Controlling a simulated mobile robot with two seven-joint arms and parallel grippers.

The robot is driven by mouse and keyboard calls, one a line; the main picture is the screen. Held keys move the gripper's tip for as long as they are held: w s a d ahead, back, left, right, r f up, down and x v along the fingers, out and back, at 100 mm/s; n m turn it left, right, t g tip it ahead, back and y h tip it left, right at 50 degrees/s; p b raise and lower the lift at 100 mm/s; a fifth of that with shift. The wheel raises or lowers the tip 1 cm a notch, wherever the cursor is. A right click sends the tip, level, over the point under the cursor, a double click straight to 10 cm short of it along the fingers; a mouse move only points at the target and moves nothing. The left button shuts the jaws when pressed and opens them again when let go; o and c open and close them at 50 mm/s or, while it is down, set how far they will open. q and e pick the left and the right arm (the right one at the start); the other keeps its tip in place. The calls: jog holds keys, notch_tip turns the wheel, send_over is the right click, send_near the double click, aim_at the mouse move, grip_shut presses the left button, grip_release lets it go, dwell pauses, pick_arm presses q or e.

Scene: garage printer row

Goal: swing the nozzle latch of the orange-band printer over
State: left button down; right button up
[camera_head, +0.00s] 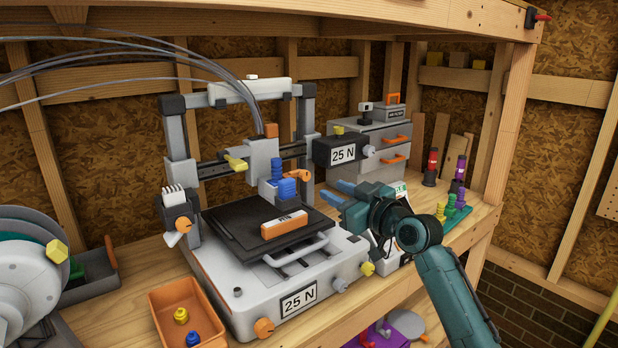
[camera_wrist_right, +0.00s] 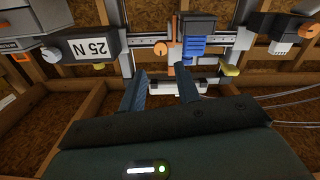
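One printer (camera_head: 232,290) stands on the bench in the head view, with a "25 N" plate on its front. Its print head (camera_head: 263,160) hangs from the crossbar, with a ribbed blue part (camera_head: 285,187) below. A small orange lever (camera_head: 298,175), apparently the nozzle latch, sticks out right of the head; it also shows in the right wrist view (camera_wrist_right: 160,49). My right gripper (camera_head: 338,191) is open and empty, right of the lever and apart from it. In the right wrist view its two blue fingers (camera_wrist_right: 160,86) are spread below the lever. My left gripper is out of view.
A labelled orange block (camera_head: 284,224) lies on the dark bed (camera_head: 232,225). A black "25 N" box (camera_head: 341,151) on the crossbar is close above my right gripper. An orange bin (camera_head: 165,305) stands front left. Grey drawers (camera_head: 372,140) and coloured pieces (camera_head: 452,208) stand behind and right.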

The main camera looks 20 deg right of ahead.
aim_at(307, 177)
jog(key=p+x, duration=0.1)
jog(key=x, duration=0.8)
jog(key=shift+w+a, duration=0.2)
jog(key=shift+w, duration=0.1)
jog(key=shift+c, duration=0.3)
jog(key=shift+f, duration=0.1)
grip_shut()
